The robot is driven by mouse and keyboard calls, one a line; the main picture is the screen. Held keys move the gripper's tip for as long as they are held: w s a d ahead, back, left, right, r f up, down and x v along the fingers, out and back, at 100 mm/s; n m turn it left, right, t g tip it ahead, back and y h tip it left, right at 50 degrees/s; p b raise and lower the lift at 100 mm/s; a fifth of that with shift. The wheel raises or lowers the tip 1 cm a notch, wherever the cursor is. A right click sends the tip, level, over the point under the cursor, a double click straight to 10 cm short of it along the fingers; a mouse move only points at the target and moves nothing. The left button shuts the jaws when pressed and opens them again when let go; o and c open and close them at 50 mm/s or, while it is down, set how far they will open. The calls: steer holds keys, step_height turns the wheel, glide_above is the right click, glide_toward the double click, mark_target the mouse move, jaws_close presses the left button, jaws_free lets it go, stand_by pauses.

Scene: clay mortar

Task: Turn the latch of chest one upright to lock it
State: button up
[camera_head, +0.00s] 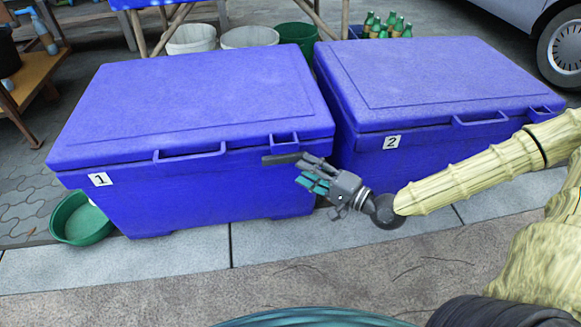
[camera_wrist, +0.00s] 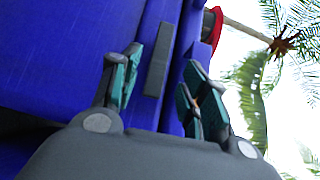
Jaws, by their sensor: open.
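Chest one (camera_head: 190,192) is a blue closed chest with a white "1" label on its front. Its latch (camera_head: 281,158) is a dark grey bar near the front's right end, under the lid edge. The bar lies level, about parallel to the lid edge. My gripper (camera_head: 307,172) is open just right of and slightly below the latch, fingers pointing toward the chest front. In the wrist view the latch (camera_wrist: 158,58) shows between my two teal-padded fingers, beyond the tips or just at them. I cannot tell whether a finger touches it.
Chest two (camera_head: 440,155), also blue and closed, stands close on the right behind my gripper. A green basin (camera_head: 80,220) sits on the ground at the left. Buckets (camera_head: 250,37) and green bottles (camera_head: 387,25) stand behind. The pavement in front of chest one is clear.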

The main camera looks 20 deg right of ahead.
mark_target(286, 160)
steer(key=shift+b+x, duration=1.15)
steer(key=shift+x, duration=1.7)
steer(key=shift+c, duration=0.2)
jaws_close()
